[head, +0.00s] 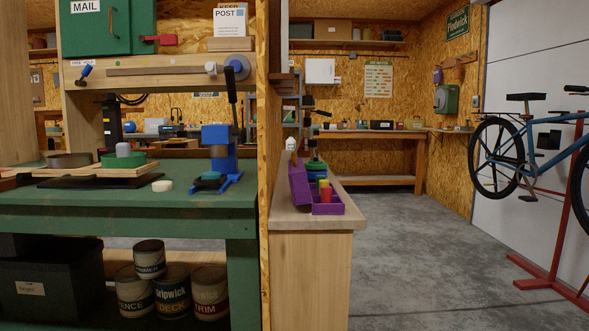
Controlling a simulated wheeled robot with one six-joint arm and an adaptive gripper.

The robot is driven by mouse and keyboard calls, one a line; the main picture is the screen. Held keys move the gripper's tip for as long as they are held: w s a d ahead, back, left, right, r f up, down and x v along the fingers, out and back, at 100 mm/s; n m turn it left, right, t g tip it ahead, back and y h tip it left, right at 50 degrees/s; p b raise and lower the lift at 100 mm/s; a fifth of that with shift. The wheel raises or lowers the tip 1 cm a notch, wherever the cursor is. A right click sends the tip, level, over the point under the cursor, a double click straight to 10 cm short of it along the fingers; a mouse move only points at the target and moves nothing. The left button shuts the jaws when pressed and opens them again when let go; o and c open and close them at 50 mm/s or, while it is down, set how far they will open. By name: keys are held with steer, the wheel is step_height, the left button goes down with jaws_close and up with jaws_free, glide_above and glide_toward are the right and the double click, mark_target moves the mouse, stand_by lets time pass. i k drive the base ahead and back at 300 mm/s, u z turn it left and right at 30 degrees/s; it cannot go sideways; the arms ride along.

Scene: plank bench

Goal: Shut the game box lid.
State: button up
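A purple box (329,212), which looks like the game box, sits on the near part of a narrow wooden counter, right of the middle of the head view. Its purple lid (299,186) stands up, tilted, along the box's left side, so the box is open. A red piece (326,195) and a yellow piece beside it show inside the box. The box is small in the picture, so its hinge and any other contents are hard to make out. My gripper is not in view.
The wooden counter (310,218) ends beside an upright panel. A green bench (130,205) with a blue press (218,150) stands left of it. Open concrete floor (420,260) lies right of the counter. A blue bicycle (530,150) on a red stand is at far right.

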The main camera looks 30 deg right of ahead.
mark_target(297, 173)
steer(key=u, duration=0.95)
steer(key=k, duration=0.55)
steer(key=z, duration=0.85)
